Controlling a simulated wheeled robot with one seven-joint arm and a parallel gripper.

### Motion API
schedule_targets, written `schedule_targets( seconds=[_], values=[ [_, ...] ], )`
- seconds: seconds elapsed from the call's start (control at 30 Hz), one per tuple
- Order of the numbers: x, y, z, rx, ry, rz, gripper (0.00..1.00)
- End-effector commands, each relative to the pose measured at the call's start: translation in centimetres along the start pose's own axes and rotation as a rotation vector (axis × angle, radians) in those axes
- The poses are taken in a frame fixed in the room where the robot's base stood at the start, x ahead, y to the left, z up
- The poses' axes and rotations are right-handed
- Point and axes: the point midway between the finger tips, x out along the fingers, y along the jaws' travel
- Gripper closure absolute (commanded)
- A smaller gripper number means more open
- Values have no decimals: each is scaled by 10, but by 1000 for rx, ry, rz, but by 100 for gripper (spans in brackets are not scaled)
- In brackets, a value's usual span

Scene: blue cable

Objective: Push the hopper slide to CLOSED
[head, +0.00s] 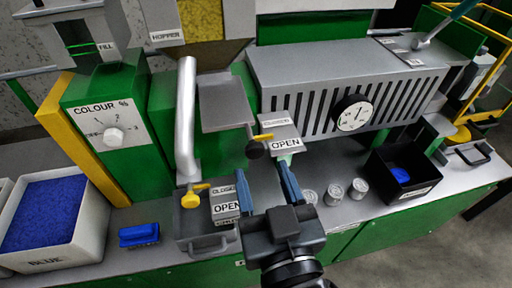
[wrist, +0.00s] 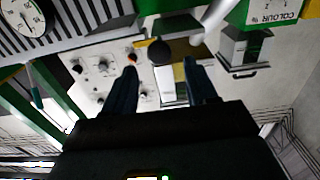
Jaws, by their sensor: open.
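The hopper slide (head: 224,104) is a grey plate in the middle of the head view, below the hopper (head: 202,20). A black knob (head: 255,151) and a yellow pointer (head: 263,137) are at its lower right end. The pointer lies beside a CLOSED label (head: 274,122) and an OPEN label (head: 285,143); I cannot tell exactly which it marks. My gripper (head: 266,173) is open and empty, its fingers pointing up toward the knob. In the wrist view the dark knob (wrist: 160,52) appears between and beyond the fingertips (wrist: 160,70); contact is not visible.
A white bin (head: 84,235) of blue pellets is far left.

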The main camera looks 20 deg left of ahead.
Motion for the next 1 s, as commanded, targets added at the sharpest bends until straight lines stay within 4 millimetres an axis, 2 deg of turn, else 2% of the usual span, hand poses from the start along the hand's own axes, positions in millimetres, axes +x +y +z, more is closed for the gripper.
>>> schedule_targets(
  seconds=[0.2,0.4,0.8,1.0],
  values=[
    [34,0,-2,0,1,0,43],
    [57,0,-1,0,0,0,43],
    [65,0,0,0,0,1,43],
    [64,1,0,0,0,1,62]
  ],
)
